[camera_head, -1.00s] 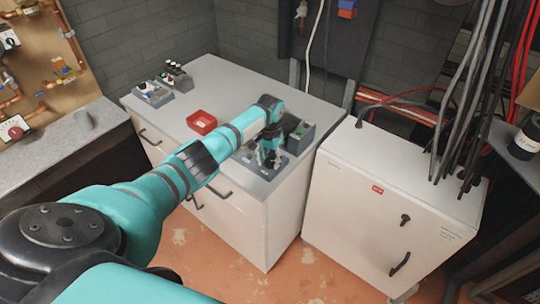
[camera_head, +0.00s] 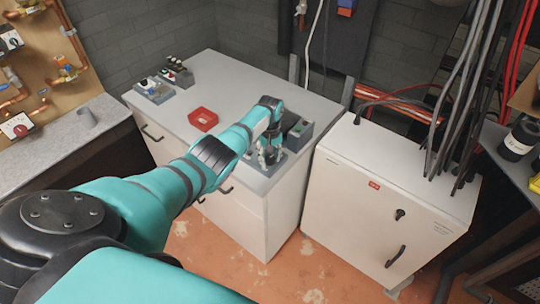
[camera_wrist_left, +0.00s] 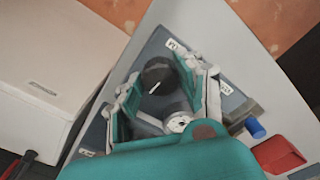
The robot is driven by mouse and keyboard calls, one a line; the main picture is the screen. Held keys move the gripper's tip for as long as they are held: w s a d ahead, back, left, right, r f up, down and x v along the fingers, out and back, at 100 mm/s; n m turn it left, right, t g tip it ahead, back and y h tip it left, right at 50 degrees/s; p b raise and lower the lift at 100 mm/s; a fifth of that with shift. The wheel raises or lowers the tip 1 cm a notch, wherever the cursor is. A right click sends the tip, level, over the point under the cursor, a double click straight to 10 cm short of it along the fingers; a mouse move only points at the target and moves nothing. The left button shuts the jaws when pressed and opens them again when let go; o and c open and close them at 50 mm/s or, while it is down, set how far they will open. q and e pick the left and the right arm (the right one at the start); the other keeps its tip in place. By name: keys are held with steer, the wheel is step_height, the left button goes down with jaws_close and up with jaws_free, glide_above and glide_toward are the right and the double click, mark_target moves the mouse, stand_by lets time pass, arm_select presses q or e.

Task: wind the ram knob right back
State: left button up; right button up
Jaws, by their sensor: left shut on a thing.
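The ram knob (camera_wrist_left: 158,74) is round and black with a white line on its face. In the left wrist view it sits between the fingers of my left gripper (camera_wrist_left: 163,82), which is shut on it. The knob belongs to a grey device (camera_wrist_left: 151,48) with small white labels, at the front right corner of the cabinet top. A pale metal cylinder (camera_wrist_left: 176,121) shows just below the knob. In the head view my left gripper (camera_head: 268,156) hides the knob and much of the device. My right gripper is not in view.
A red tray (camera_head: 203,119) lies left of my arm on the white cabinet top (camera_head: 222,82). A white electrical cabinet (camera_head: 385,190) with cables stands to the right.

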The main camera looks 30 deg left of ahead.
mark_target(270, 157)
arm_select(q)
steer(key=shift+w+r+n, duration=0.1)
steer(key=shift+n, duration=0.4)
steer(key=o, duration=0.8)
steer(key=shift+c, duration=0.2)
steer(key=shift+o, duration=0.6)
step_height(270, 157, up, 12)
